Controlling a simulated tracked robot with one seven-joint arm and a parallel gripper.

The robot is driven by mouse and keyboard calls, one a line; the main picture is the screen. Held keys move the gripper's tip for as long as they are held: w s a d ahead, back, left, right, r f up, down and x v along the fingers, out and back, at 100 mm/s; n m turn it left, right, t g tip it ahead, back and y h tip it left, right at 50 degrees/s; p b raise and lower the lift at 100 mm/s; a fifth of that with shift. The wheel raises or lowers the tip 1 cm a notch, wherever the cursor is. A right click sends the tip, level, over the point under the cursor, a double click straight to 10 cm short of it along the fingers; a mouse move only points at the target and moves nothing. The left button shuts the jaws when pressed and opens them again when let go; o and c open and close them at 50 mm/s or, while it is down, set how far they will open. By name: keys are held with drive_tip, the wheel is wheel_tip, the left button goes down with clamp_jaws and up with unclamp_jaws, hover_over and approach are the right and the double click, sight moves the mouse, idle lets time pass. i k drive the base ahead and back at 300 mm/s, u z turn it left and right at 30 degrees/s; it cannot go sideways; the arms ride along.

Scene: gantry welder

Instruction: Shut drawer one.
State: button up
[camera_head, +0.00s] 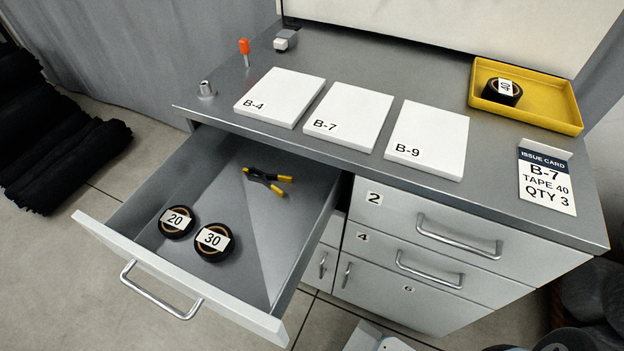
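A drawer (182,295) on the left of the grey cabinet stands pulled far out, and no number shows on it. I take it for drawer one, since the shut drawer to its right is marked 2. Its front has a metal bar handle (160,291) facing the lower left. Inside lie a black tape roll marked 20 (177,221), a tape roll marked 30 (213,241) and yellow-and-black pliers (267,181). All sit below the drawer's rim as far as I can see. My gripper is not in view.
Drawer 2 (390,215) and drawer 4 (380,250) are shut. On the top lie white pads B-4 (280,97), B-7 (348,115) and B-9 (428,138), a yellow tray (555,108) with tape 40, and an issue card (546,180).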

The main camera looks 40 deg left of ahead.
sight(276, 237)
drive_tip(key=u, duration=1.7)
drive_tip(key=k, duration=0.2)
drive_tip(key=u, duration=0.25)
drive_tip(key=i, duration=0.35)
drive_tip(key=u, duration=1.8)
